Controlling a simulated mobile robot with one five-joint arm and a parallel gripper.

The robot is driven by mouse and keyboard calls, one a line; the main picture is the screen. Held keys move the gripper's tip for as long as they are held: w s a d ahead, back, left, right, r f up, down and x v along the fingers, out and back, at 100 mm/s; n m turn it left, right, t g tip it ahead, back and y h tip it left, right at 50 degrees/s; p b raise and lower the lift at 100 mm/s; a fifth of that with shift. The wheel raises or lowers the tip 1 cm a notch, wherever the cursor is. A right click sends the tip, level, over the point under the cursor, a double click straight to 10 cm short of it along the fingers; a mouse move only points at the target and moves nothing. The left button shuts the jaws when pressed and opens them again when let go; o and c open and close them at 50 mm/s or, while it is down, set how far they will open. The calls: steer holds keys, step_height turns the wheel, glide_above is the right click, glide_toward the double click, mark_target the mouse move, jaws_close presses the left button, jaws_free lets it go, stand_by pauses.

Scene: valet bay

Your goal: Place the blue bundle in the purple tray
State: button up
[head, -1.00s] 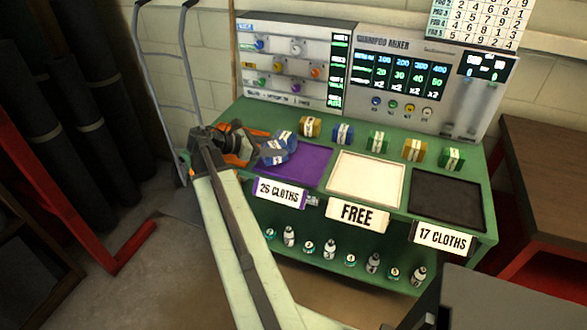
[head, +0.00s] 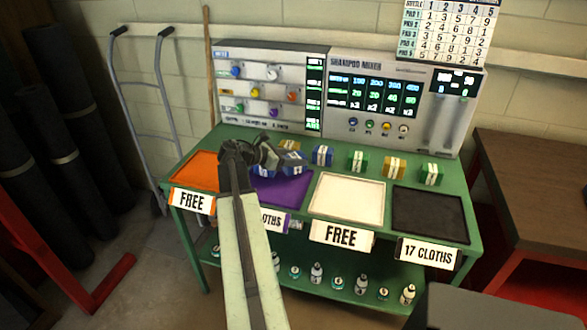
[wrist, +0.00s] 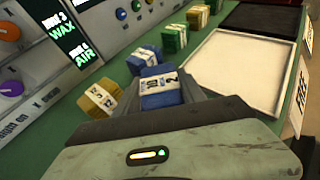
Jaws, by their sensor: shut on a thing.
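My gripper (head: 275,163) is shut on a blue bundle (head: 293,164) with a white band. In the wrist view the held blue bundle (wrist: 160,90) sits between the finger ends. In the head view it appears over the back part of the purple tray (head: 293,191). I cannot tell its height above the tray. My arm hides the tray's left part and some of its cloths sign (head: 274,221). The purple tray is hidden in the wrist view.
A yellow bundle (head: 291,146), another blue bundle (head: 322,155) and several more stand in a row behind the trays. An orange tray (head: 196,168) is to the left, a white tray (head: 348,197) and a black tray (head: 430,214) to the right. The mixer panel (head: 393,105) stands behind.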

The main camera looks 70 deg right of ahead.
step_height(320, 180, down, 4)
steer(key=b, duration=0.3)
steer(key=shift+b, duration=0.35)
steer(key=shift+r, duration=0.25)
steer(key=shift+f, duration=0.15)
steer(key=o, duration=1.2)
